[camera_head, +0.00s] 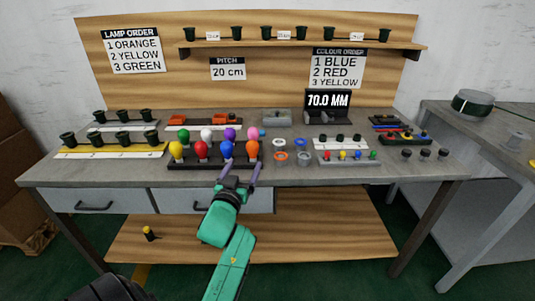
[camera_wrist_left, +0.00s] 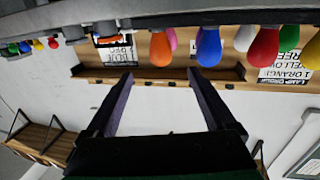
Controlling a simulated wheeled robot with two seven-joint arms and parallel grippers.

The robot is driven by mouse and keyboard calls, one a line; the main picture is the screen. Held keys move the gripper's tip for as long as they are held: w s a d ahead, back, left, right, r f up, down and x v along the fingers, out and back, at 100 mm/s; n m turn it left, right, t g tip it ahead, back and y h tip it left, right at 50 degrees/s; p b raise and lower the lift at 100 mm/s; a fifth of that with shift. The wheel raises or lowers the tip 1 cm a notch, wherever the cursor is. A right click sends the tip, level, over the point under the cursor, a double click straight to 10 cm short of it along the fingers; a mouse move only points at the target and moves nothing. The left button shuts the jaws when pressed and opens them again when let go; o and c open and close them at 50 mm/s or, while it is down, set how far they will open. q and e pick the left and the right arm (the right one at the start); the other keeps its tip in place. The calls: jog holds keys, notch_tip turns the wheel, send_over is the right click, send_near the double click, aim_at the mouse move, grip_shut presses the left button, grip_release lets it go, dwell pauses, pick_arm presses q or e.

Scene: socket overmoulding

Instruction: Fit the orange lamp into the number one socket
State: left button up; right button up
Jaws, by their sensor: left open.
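The orange lamp (camera_head: 252,149) stands at the right end of the front row on a dark lamp rack (camera_head: 200,164). In the left wrist view, which is upside down, the orange lamp (camera_wrist_left: 160,50) shows between and beyond my fingers. My left gripper (camera_head: 243,166) is open and empty, just in front of the rack's right end, with its fingers pointing at the rack; it also shows in the left wrist view (camera_wrist_left: 160,75). Black sockets (camera_head: 103,139) stand in a row on a yellow-edged strip at the left. I cannot read which socket is number one. My right gripper is not in view.
The blue lamp (camera_head: 226,150) stands close beside the orange one, and the pink lamp (camera_head: 252,133) is behind it. Grey and orange rings (camera_head: 280,156) lie just right of the rack. A lamp order sign (camera_head: 132,50) lists orange first. The bench front edge is mostly clear.

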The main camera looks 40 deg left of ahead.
aim_at(251, 150)
pick_arm(q)
jog(key=x, duration=1.1)
jog(key=shift+w+a, duration=0.2)
jog(key=shift+w, duration=0.05)
jog(key=shift+s, duration=0.1)
jog(key=shift+c, duration=0.9)
grip_shut()
